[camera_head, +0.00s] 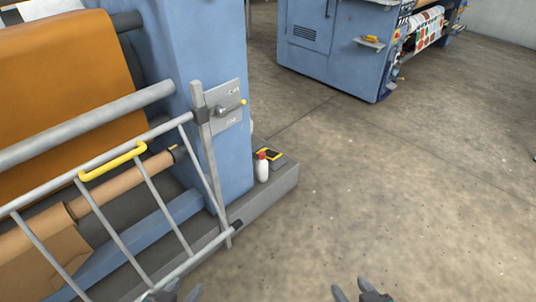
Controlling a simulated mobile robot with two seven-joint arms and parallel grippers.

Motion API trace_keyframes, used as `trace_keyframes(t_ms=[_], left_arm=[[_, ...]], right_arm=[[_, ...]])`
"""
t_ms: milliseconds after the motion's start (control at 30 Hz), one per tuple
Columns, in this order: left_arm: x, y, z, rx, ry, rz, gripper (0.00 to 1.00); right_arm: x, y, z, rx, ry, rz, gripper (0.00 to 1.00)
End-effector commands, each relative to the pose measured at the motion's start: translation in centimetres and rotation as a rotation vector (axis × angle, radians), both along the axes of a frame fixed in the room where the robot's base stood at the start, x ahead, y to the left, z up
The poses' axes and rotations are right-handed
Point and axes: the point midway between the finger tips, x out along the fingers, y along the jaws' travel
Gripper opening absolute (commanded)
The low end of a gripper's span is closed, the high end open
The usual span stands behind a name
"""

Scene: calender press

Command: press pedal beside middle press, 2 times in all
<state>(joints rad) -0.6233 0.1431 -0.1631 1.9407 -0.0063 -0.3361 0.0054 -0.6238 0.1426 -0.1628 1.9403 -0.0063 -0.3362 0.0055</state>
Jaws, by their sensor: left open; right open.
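A blue press (200,70) with a large orange-brown roll stands at the left. My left gripper (178,291) is open at the bottom edge, below the guard gate. My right gripper (351,288) is open and empty over bare floor at the bottom edge. Both are well apart from the pedal.
A tubular guard gate (211,165) with a yellow handle (112,162) stands before the rolls. A grey plate with a lever (226,108) is on the press's side. Another blue press (325,50) with printed fabric stands at the back. The concrete floor (400,190) at centre and right is clear.

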Motion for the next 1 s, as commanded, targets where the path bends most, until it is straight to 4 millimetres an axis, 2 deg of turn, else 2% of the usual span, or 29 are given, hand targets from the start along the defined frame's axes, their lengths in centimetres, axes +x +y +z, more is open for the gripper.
trace_keyframes(t_ms=[67,533,1000], left_arm=[[-0.1,0.02,-0.06,0.0,0.002,0.0,0.43],[-0.2,0.05,-0.12,0.0,0.005,0.001,0.43],[-0.18,0.04,-0.11,0.0,0.004,0.001,0.43]], right_arm=[[-0.03,0.01,-0.02,0.0,0.001,0.0,0.46],[-0.09,0.03,-0.04,0.0,0.002,0.001,0.01],[-0.09,0.02,-0.05,0.0,0.002,0.001,0.0]])
